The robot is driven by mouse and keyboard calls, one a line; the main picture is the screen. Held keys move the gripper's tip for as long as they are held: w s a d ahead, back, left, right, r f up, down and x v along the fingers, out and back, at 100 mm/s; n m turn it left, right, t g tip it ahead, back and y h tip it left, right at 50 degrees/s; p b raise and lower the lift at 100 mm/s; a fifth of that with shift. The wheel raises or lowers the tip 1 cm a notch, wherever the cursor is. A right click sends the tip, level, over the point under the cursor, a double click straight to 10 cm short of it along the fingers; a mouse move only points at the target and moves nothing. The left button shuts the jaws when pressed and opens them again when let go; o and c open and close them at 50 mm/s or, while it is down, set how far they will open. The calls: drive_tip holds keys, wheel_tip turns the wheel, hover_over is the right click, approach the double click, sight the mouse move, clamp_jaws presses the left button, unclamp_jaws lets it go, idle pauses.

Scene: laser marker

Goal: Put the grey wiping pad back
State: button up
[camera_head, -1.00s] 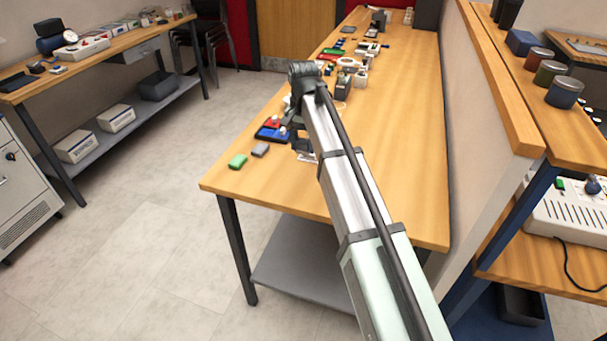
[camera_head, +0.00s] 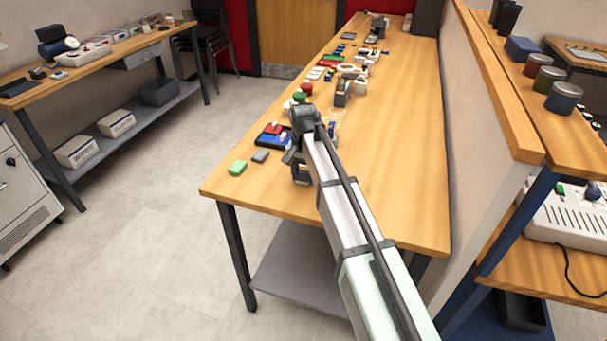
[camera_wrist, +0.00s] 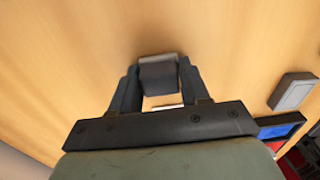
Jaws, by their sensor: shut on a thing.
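My gripper (camera_wrist: 158,68) is shut on a dark grey block with a paler far edge, which I take to be the grey wiping pad (camera_wrist: 158,77). The pad sits between the two fingertips over bare wood. Whether it touches the table is unclear. A small pale patch shows between the fingers, nearer the palm.
A dark tray with red and blue parts (camera_head: 272,135) is just behind. Several items stand farther back. The bench's right side is clear.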

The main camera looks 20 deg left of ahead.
sight(303, 173)
drive_tip(key=shift+f, duration=0.15)
drive_tip(key=o, duration=1)
wheel_tip(303, 173, up, 12)
drive_tip(key=shift+r, duration=0.2)
